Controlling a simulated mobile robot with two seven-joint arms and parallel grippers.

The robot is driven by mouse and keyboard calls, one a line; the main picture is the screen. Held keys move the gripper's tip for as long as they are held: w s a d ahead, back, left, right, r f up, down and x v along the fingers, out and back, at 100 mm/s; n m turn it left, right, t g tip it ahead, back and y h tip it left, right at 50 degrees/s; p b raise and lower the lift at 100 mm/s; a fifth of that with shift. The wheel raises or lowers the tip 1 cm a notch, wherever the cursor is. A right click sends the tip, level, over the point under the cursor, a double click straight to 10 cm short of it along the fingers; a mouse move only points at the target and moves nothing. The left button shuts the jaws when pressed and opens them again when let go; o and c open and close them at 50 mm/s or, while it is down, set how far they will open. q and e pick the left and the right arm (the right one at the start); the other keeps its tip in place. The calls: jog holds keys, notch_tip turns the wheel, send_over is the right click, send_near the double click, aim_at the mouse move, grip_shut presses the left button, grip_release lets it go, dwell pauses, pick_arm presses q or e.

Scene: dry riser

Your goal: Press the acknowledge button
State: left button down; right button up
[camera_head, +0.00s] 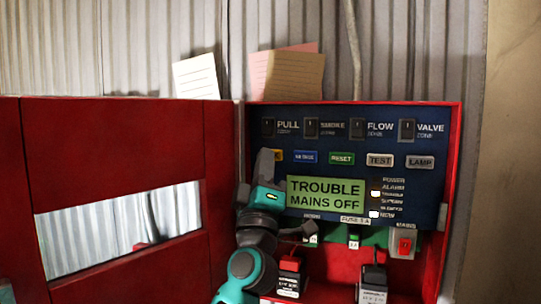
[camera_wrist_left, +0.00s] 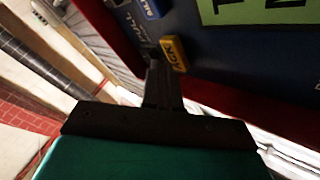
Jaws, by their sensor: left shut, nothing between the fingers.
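The yellow acknowledge button, marked "ACK" in the left wrist view (camera_wrist_left: 174,53), sits on the dark blue panel face. In the head view only its right edge (camera_head: 279,155) shows; my left gripper covers the rest. My left gripper (camera_head: 266,156) is shut and empty, its fingers pointing up at the panel. In the left wrist view its fingertips (camera_wrist_left: 155,66) are right beside the yellow button, just left of it. I cannot tell whether they touch it. The green display (camera_head: 325,192) reads "TROUBLE MAINS OFF". My right gripper is out of view.
A blue button (camera_head: 305,157), a green reset button (camera_head: 341,158), a test button (camera_head: 380,160) and a lamp button (camera_head: 420,162) continue the row. The red cabinet door (camera_head: 120,130) stands open at left. A red mains switch (camera_head: 404,244) is at lower right.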

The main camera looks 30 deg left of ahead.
pick_arm(q)
jog(key=shift+w+a, duration=0.1)
jog(key=shift+w, duration=0.4)
dwell(0.7)
jog(key=shift+s, duration=0.1)
jog(key=shift+s+d+p, duration=0.2)
jog(key=shift+s+p, duration=0.4)
jog(key=shift+s, duration=0.25)
jog(key=s+p, duration=0.1)
jog(key=s, duration=0.1)
jog(key=s+d+p, duration=0.1)
jog(key=s, duration=0.2)
jog(key=shift+d+p, duration=0.1)
jog(key=shift+p, duration=0.2)
jog(key=shift+w, duration=0.1)
dwell(0.5)
